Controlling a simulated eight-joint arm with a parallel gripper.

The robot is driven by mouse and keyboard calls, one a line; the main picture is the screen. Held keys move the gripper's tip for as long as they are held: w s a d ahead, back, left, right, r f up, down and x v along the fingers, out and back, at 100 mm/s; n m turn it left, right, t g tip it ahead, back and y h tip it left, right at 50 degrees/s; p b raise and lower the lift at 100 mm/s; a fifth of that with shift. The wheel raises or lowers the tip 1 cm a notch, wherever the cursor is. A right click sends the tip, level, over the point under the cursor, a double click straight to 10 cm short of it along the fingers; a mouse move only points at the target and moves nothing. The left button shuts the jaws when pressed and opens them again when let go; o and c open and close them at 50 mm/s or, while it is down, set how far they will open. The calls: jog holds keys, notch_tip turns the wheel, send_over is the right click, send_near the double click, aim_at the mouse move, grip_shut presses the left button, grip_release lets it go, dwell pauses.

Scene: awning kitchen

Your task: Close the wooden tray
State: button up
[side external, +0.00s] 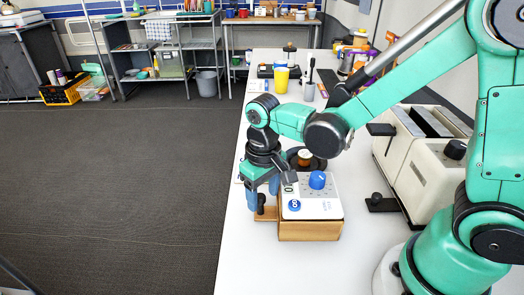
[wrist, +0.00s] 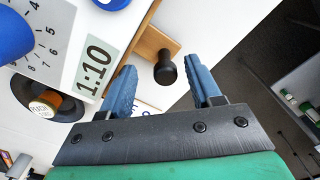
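The wooden tray (side external: 266,213) is a thin brown slab sticking out of the left side of a wooden box (side external: 310,231) under a white panel. It also shows in the wrist view (wrist: 151,43). Its black knob (wrist: 165,69) stands near the tray's outer end. My gripper (side external: 262,190) points down over the tray. In the wrist view its blue fingers (wrist: 162,84) are open, with the knob between their tips and gaps on both sides. I cannot tell exactly how deep the fingers reach around the knob.
The white panel (side external: 325,206) carries a blue knob (side external: 317,180), a blue button and a display. A dark round item with an orange-brown, white-topped piece (side external: 304,158) sits behind it. A cream toaster (side external: 420,160) stands to the right. The table edge lies close left of the tray.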

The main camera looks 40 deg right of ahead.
dwell(0.4)
jog(key=shift+r, duration=2.8)
jog(key=d+r+t, duration=0.1)
jog(key=s+d+r+t, duration=0.1)
jog(key=d+t, duration=0.1)
jog(key=s+d+r+t, duration=0.1)
jog(key=t, duration=0.1)
jog(key=shift+s+d+r, duration=0.25)
jog(key=shift+d+r, duration=0.05)
jog(key=shift+s+d+r+t, duration=0.2)
jog(key=shift+d+t, duration=0.35)
jog(key=shift+t, duration=0.45)
